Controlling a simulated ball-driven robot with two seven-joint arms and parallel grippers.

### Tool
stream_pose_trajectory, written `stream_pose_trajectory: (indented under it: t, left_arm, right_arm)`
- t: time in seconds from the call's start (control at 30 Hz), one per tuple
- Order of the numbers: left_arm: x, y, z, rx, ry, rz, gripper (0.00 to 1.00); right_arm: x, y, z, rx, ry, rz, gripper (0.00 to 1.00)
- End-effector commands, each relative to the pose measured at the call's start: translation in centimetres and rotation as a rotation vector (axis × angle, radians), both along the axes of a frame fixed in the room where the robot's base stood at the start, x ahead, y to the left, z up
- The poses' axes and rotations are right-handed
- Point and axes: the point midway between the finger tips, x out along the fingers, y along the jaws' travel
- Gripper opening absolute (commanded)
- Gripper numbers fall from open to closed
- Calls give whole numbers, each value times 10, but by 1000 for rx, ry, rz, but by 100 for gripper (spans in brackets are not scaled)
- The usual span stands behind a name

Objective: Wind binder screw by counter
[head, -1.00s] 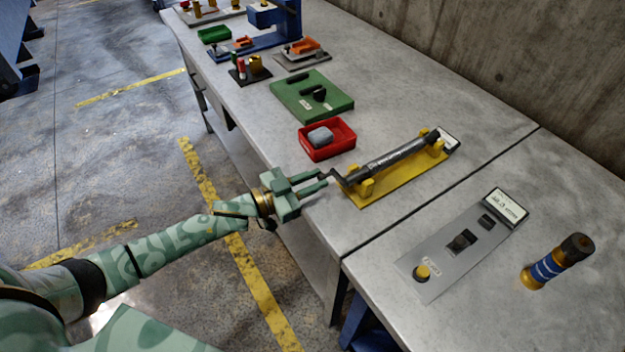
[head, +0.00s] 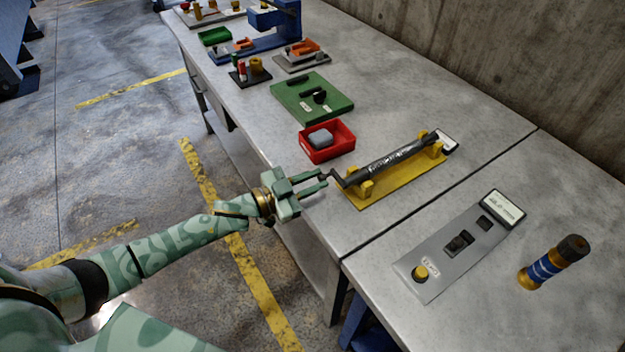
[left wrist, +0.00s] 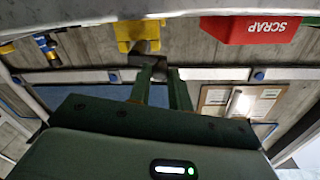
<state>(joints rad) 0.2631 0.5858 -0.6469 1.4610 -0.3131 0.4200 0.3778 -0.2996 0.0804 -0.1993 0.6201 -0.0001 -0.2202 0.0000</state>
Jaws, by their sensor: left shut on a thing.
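The binder screw (head: 395,159) is a dark rod lying in the yellow supports of a yellow base (head: 400,184) on the metal table. Its crank (head: 339,179) sticks out at the near left end. My left gripper (head: 324,181) is shut on the crank handle, at the table's front edge. In the left wrist view the two green fingers (left wrist: 160,78) close at the crank, below the yellow support (left wrist: 138,32). The counter (head: 449,142) is a small pale display at the far right end of the yellow base; its digits are too small to read. My right gripper is not in view.
A red bin (head: 327,141) with a grey block stands just behind the crank; it reads SCRAP in the left wrist view (left wrist: 263,28). A green board (head: 312,97) lies farther back. A grey control panel (head: 458,244) and a blue-and-brass cylinder (head: 553,262) are at the right.

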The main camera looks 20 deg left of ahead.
Motion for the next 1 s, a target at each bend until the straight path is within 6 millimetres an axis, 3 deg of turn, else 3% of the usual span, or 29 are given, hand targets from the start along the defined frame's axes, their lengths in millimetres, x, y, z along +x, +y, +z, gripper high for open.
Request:
stream_pose_trajectory:
  t: [0.5, 1.0]
  left_arm:
    - [-5, -6, 22, 375, -294, 0, 0]
    - [-14, -18, 33, 748, -587, 0, 0]
  right_arm:
    - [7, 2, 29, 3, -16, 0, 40]
    - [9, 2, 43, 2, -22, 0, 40]
